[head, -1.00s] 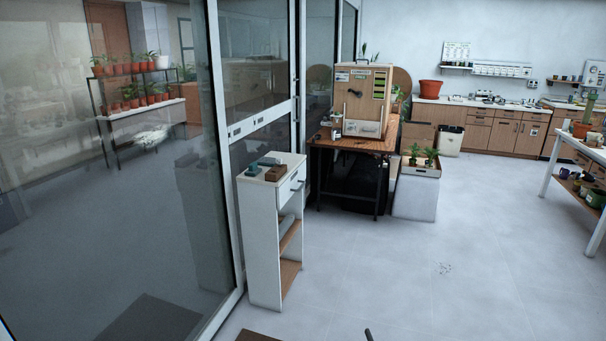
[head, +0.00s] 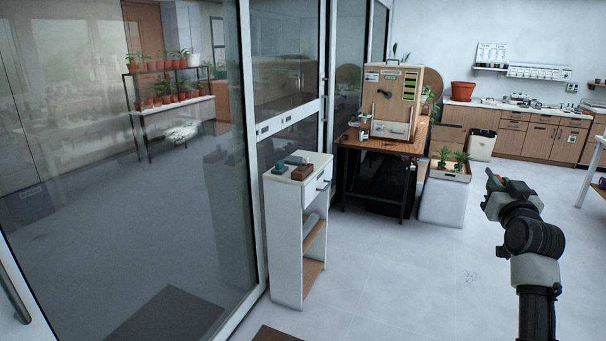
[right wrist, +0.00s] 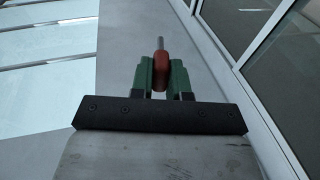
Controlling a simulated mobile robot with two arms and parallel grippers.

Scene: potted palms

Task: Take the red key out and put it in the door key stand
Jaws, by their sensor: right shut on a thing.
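My right gripper (head: 494,178) is raised over the floor at the right of the head view. In the right wrist view its green fingers (right wrist: 161,75) are shut on the red key (right wrist: 161,69), whose grey metal shaft points up and away. A small brown block (head: 302,172) lies on top of the narrow white cabinet (head: 285,225) beside the glass door. I cannot tell for sure that this block is the door key stand. The gripper is well to the right of the cabinet, not touching it. My left gripper is not in view.
A teal object (head: 297,160) lies beside the block. The glass wall and door frame (head: 245,150) stand left of the cabinet. A table (head: 385,146) with a wooden box (head: 391,100) is behind it. The floor (head: 410,260) between cabinet and right arm is clear.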

